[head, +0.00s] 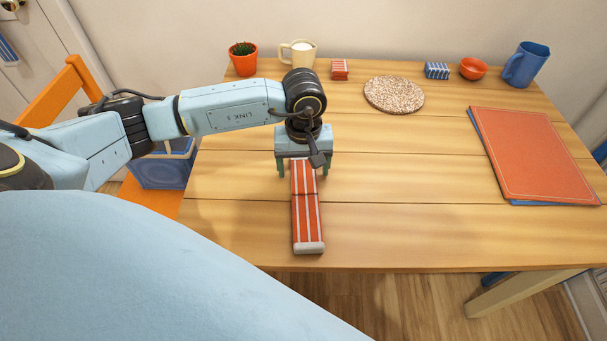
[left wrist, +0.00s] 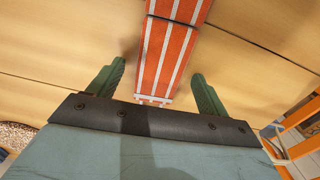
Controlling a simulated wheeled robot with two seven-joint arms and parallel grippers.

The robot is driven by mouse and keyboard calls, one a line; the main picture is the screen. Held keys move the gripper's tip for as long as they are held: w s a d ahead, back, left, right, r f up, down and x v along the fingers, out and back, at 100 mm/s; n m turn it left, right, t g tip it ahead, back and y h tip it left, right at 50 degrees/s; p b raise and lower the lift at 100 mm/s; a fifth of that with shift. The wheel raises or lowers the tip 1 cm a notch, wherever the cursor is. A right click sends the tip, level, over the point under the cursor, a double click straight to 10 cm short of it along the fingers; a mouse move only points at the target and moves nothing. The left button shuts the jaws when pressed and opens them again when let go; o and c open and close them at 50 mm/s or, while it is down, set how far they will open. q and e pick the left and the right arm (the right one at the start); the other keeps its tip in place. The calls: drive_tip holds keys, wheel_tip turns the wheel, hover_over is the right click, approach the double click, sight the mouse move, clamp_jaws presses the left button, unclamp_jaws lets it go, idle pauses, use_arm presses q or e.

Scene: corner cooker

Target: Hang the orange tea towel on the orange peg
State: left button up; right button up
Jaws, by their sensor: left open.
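The orange tea towel (head: 308,222), with white stripes and a pale end, lies as a long folded strip on the wooden table near its front edge. My left gripper (head: 297,172) is over the towel's far end, with its fingers pointing down. In the left wrist view the towel (left wrist: 172,55) runs between the two green fingers of the gripper (left wrist: 157,82), with a gap on each side. The gripper is open and holds nothing. The gripper body hides the far end of the towel in the head view. No orange peg shows. My right gripper is not in view.
An orange folder-like mat (head: 535,152) lies at right. The table's middle right is clear.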

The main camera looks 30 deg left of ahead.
sight(303, 173)
use_arm(q)
drive_tip(key=shift+f, duration=0.2)
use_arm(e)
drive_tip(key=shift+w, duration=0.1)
